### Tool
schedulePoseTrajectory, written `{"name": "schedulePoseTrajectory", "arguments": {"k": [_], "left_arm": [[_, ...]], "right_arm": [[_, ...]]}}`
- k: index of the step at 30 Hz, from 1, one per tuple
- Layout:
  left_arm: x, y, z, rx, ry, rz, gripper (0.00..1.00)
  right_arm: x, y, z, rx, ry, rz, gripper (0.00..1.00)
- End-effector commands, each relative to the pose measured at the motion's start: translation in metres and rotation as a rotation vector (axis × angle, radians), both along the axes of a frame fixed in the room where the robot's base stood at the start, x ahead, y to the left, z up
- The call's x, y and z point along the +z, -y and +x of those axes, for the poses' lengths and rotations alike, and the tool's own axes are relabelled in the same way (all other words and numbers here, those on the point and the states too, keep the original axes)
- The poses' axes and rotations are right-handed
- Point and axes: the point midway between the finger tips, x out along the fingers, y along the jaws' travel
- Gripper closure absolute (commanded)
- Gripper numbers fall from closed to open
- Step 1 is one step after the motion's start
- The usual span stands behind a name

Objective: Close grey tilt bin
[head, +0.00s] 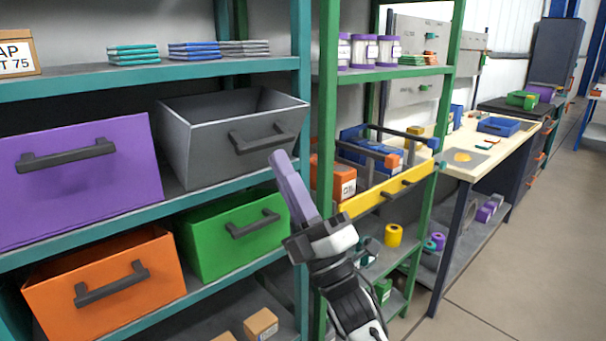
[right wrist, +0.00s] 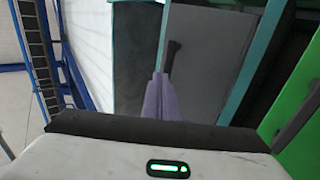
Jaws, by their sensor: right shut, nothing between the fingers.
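The grey tilt bin (head: 205,149) sits on the middle shelf of the teal rack in the head view. It is tilted forward and open, its inside showing, with a dark handle (head: 257,137) on its front. My right gripper (head: 280,158) has its purple fingers shut and empty. Its tips are just below the handle's right end in the picture, at the lower right of the bin front; I cannot tell whether they touch. In the right wrist view the fingers (right wrist: 161,95) point toward the bin's front panel (right wrist: 208,60) and handle (right wrist: 171,56). My left gripper is not in view.
A purple bin (head: 80,195) stands left of the grey one. An orange bin (head: 105,285) and a green bin (head: 235,235) are below. The teal rack post (head: 301,60) and a green rack (head: 330,110) stand close on the right. Open floor (head: 530,250) lies farther right.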

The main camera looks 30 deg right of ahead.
Motion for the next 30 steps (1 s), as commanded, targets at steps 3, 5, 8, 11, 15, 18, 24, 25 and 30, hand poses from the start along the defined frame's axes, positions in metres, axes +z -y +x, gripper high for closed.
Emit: {"name": "schedulePoseTrajectory", "arguments": {"k": [3, 5, 8, 11, 15, 18, 24, 25, 30], "left_arm": [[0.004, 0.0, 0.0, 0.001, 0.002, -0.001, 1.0], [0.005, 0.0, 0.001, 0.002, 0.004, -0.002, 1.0], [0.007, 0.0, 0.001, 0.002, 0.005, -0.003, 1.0], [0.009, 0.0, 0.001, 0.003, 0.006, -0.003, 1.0], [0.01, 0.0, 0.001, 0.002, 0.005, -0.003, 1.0], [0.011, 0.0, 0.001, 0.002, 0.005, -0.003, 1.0], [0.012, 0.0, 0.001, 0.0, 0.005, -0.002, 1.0], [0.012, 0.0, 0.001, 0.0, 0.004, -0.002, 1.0], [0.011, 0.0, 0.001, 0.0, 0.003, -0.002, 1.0]], "right_arm": [[0.01, -0.004, 0.005, 0.006, 0.002, 0.001, 1.0], [0.014, -0.006, 0.007, 0.009, 0.001, 0.001, 1.0], [0.02, -0.006, 0.011, 0.009, 0.001, 0.001, 1.0], [0.026, -0.008, 0.014, 0.009, 0.002, 0.001, 1.0], [0.035, -0.009, 0.02, 0.009, 0.001, 0.001, 1.0], [0.04, -0.01, 0.024, 0.009, 0.002, 0.001, 1.0], [0.051, -0.012, 0.033, 0.008, 0.001, 0.0, 1.0], [0.052, -0.013, 0.035, 0.009, 0.001, 0.001, 1.0], [0.06, -0.015, 0.043, 0.009, 0.001, 0.002, 1.0]]}}
